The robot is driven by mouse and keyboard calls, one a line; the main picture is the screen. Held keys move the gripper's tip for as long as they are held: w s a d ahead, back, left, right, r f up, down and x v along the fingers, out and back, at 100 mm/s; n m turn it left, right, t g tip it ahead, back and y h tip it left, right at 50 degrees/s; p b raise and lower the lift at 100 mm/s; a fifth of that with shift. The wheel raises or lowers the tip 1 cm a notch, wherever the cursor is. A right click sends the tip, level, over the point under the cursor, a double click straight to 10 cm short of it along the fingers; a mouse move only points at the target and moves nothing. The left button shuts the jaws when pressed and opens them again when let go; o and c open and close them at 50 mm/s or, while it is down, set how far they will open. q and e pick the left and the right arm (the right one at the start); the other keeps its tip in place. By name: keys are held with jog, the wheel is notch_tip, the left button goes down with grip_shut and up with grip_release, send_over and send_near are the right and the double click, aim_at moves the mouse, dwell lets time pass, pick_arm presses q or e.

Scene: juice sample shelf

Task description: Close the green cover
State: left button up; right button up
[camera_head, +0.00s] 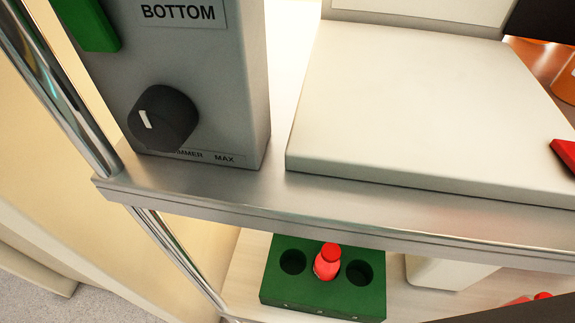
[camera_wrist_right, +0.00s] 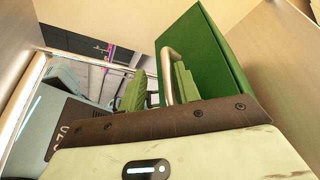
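The green cover (camera_wrist_right: 215,55) shows in the right wrist view as a tall green panel with box-like sides, at the upper right. A curved metal handle (camera_wrist_right: 168,75) stands out from its left side. My right gripper (camera_wrist_right: 160,88) has its two green fingers apart, with the handle's bar showing between them, nearer the right finger. I cannot tell whether a finger touches the handle. The green cover is not clearly seen in the head view. My left gripper is in neither view.
In the head view, a grey control box (camera_head: 200,65) with a black dial (camera_head: 163,118) stands on a metal shelf (camera_head: 330,205) beside a white appliance (camera_head: 420,105). Below, a green holder (camera_head: 325,298) carries a red bottle (camera_head: 328,262). Walls flank the cover closely.

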grip_shut()
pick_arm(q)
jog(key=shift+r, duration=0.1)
pick_arm(e)
jog(key=shift+r, duration=0.15)
